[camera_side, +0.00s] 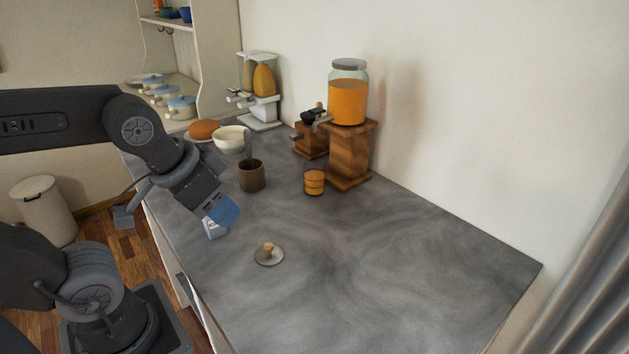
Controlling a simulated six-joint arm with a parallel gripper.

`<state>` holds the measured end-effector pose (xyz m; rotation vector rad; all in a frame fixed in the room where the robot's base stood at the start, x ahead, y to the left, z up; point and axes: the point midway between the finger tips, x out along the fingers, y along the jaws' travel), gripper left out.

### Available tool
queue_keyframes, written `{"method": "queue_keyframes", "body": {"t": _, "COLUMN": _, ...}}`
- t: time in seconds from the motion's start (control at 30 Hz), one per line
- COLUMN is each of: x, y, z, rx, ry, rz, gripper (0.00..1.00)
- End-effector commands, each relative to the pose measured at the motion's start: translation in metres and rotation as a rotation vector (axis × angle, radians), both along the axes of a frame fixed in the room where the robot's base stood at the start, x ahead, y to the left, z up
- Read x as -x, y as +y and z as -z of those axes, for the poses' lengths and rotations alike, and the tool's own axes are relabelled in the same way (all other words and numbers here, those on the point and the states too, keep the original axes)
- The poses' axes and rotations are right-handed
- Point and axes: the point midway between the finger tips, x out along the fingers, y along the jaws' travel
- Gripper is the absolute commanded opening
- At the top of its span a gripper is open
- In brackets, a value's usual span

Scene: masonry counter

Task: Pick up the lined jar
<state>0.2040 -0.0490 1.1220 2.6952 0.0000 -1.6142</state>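The lined jar looks to be the small orange jar with dark horizontal bands (314,182). It stands upright on the grey counter (350,240), just in front of the wooden dispenser stand. My gripper (218,222) is over the counter's left side, left of the jar and well apart from it. Blue and pale parts show at its end. I cannot tell whether its fingers are open or shut, or whether anything is between them.
A brown cup with a utensil (252,178) stands between my gripper and the jar. A knobbed lid (268,255) lies nearer the front. A juice dispenser (347,98), white bowl (230,140) and white machine (260,100) stand behind. The counter's right side is clear.

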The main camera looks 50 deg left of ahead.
Motion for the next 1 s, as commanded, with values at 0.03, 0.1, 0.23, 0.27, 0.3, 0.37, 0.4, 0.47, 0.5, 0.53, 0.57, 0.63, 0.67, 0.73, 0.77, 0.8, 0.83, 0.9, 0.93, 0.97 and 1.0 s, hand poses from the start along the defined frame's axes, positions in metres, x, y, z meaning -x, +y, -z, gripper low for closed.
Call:
{"method": "queue_keyframes", "body": {"t": 0.03, "x": 0.0, "y": 0.0, "z": 0.0, "rx": 0.0, "ry": 0.0, "rz": 0.0, "gripper": 0.41}}
{"method": "queue_keyframes", "body": {"t": 0.1, "x": 0.0, "y": 0.0, "z": 0.0, "rx": 0.0, "ry": 0.0, "rz": 0.0, "gripper": 0.48}}
{"method": "queue_keyframes", "body": {"t": 0.23, "x": 0.0, "y": 0.0, "z": 0.0, "rx": 0.0, "ry": 0.0, "rz": 0.0, "gripper": 0.6}}
{"method": "queue_keyframes", "body": {"t": 0.27, "x": 0.0, "y": 0.0, "z": 0.0, "rx": 0.0, "ry": 0.0, "rz": 0.0, "gripper": 0.63}}
{"method": "queue_keyframes", "body": {"t": 0.3, "x": 0.0, "y": 0.0, "z": 0.0, "rx": 0.0, "ry": 0.0, "rz": 0.0, "gripper": 0.67}}
{"method": "queue_keyframes", "body": {"t": 0.37, "x": 0.0, "y": 0.0, "z": 0.0, "rx": 0.0, "ry": 0.0, "rz": 0.0, "gripper": 0.73}}
{"method": "queue_keyframes", "body": {"t": 0.4, "x": 0.0, "y": 0.0, "z": 0.0, "rx": 0.0, "ry": 0.0, "rz": 0.0, "gripper": 0.77}}
{"method": "queue_keyframes", "body": {"t": 0.47, "x": 0.0, "y": 0.0, "z": 0.0, "rx": 0.0, "ry": 0.0, "rz": 0.0, "gripper": 0.82}}
{"method": "queue_keyframes", "body": {"t": 0.5, "x": 0.0, "y": 0.0, "z": 0.0, "rx": 0.0, "ry": 0.0, "rz": 0.0, "gripper": 0.86}}
{"method": "queue_keyframes", "body": {"t": 0.53, "x": 0.0, "y": 0.0, "z": 0.0, "rx": 0.0, "ry": 0.0, "rz": 0.0, "gripper": 0.89}}
{"method": "queue_keyframes", "body": {"t": 0.57, "x": 0.0, "y": 0.0, "z": 0.0, "rx": 0.0, "ry": 0.0, "rz": 0.0, "gripper": 0.92}}
{"method": "queue_keyframes", "body": {"t": 0.63, "x": 0.0, "y": 0.0, "z": 0.0, "rx": 0.0, "ry": 0.0, "rz": 0.0, "gripper": 0.93}}
{"method": "queue_keyframes", "body": {"t": 0.67, "x": 0.0, "y": 0.0, "z": 0.0, "rx": 0.0, "ry": 0.0, "rz": 0.0, "gripper": 0.93}}
{"method": "queue_keyframes", "body": {"t": 0.73, "x": 0.0, "y": 0.0, "z": 0.0, "rx": 0.0, "ry": 0.0, "rz": 0.0, "gripper": 0.93}}
{"method": "queue_keyframes", "body": {"t": 0.77, "x": 0.0, "y": 0.0, "z": 0.0, "rx": 0.0, "ry": 0.0, "rz": 0.0, "gripper": 0.93}}
{"method": "queue_keyframes", "body": {"t": 0.8, "x": 0.0, "y": 0.0, "z": 0.0, "rx": -0.003, "ry": 0.002, "rz": 0.002, "gripper": 0.93}}
{"method": "queue_keyframes", "body": {"t": 0.83, "x": -0.001, "y": 0.001, "z": 0.0, "rx": -0.01, "ry": 0.007, "rz": 0.007, "gripper": 0.93}}
{"method": "queue_keyframes", "body": {"t": 0.9, "x": -0.005, "y": 0.003, "z": 0.002, "rx": -0.043, "ry": 0.034, "rz": 0.029, "gripper": 0.93}}
{"method": "queue_keyframes", "body": {"t": 0.93, "x": -0.007, "y": 0.005, "z": 0.003, "rx": -0.066, "ry": 0.053, "rz": 0.045, "gripper": 0.93}}
{"method": "queue_keyframes", "body": {"t": 0.97, "x": -0.01, "y": 0.007, "z": 0.005, "rx": -0.095, "ry": 0.075, "rz": 0.065, "gripper": 0.93}}
{"method": "queue_keyframes", "body": {"t": 1.0, "x": -0.015, "y": 0.011, "z": 0.007, "rx": -0.144, "ry": 0.112, "rz": 0.099, "gripper": 0.93}}
